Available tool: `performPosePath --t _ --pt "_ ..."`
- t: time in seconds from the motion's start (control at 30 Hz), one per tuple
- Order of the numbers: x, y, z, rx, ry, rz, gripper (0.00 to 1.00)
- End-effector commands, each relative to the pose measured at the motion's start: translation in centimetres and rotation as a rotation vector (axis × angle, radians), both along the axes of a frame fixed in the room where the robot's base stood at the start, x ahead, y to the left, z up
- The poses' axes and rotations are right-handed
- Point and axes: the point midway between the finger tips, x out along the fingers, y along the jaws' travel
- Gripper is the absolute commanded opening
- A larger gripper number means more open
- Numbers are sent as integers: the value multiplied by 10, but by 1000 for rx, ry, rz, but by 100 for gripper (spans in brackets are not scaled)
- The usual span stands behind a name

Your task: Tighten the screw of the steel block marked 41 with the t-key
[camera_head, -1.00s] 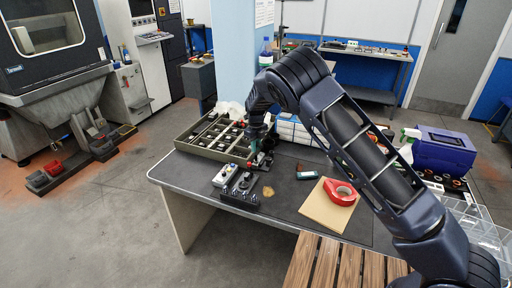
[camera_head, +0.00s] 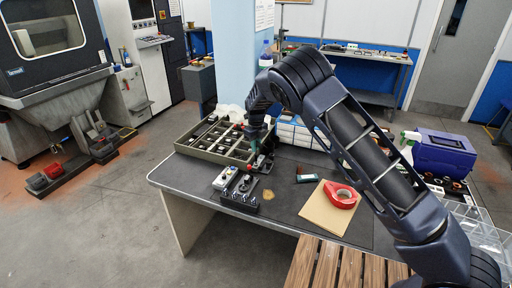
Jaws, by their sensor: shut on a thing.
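My gripper (camera_head: 256,160) is low over the back of the dark bench, just right of the compartment tray. It is small and partly hidden by my wrist. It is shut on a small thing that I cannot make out. The grey-green compartment tray (camera_head: 210,156) holds several small dark and metallic pieces. No number 41 can be read on any piece, so I cannot tell which is the marked steel block. I cannot clearly pick out the t-key or the screw. Small red and green parts show close to the gripper.
A grey box with buttons (camera_head: 226,178) and a black rack with metal parts (camera_head: 239,199) stand at the front left. Red tape (camera_head: 342,195) lies on a tan board (camera_head: 318,216). A small dark device (camera_head: 307,178) lies near it. A blue-purple case (camera_head: 444,153) stands right.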

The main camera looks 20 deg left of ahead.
Motion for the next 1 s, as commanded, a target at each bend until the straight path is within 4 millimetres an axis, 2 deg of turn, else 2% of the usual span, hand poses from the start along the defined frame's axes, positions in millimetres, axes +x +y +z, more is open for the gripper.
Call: performPosePath --t 0.27,0.47,1.0 --pt "0 0 0 0 0 15 0" --pt "0 0 2 0 0 138 0" --pt "0 0 12 2 2 849 0"
